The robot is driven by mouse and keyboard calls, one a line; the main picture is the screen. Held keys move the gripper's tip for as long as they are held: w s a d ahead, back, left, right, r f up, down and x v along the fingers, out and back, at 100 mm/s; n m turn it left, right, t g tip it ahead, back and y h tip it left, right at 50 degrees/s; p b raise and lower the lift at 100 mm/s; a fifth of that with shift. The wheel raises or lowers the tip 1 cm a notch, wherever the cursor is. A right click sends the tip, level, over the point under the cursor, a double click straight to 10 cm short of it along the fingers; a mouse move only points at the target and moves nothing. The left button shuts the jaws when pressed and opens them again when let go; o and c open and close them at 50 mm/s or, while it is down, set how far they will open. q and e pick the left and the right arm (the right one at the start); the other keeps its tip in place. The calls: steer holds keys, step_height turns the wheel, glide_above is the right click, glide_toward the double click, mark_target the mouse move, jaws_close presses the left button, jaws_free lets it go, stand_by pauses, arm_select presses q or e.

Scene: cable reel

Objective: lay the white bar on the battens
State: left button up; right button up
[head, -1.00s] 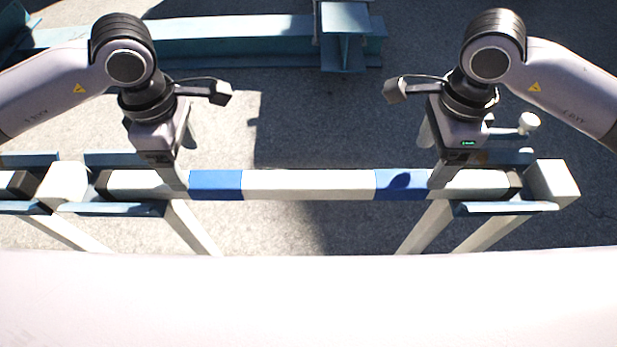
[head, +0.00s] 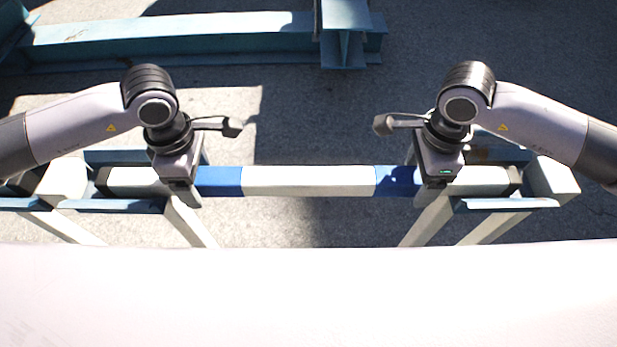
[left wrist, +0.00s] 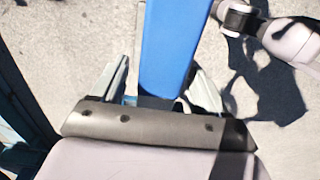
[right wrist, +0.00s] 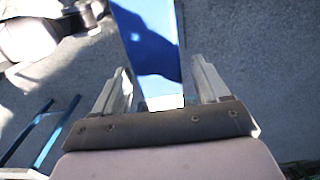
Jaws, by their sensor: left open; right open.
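The white bar (head: 308,181) has blue bands and dark ends. It lies level across two stands in the head view. My left gripper (head: 186,197) is open over the left part of the bar, by the left blue band; in the left wrist view that band (left wrist: 170,40) runs between its fingers. My right gripper (head: 432,197) is open over the right part, by the right blue band; in the right wrist view that band (right wrist: 150,45) lies between its fingers. I cannot make out separate battens.
The stands have pale legs (head: 190,222) and teal rails (head: 115,206). White blocks (head: 62,182) stand just beyond the bar's ends. A teal beam (head: 180,38) lies on the ground behind. A broad pale surface (head: 300,295) fills the front.

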arm_select(q)
jaws_close()
arm_select(e)
jaws_close()
arm_select(q)
steer(key=shift+r, duration=0.15)
arm_select(e)
steer(key=shift+w+r, duration=0.1)
steer(key=shift+r, duration=0.05)
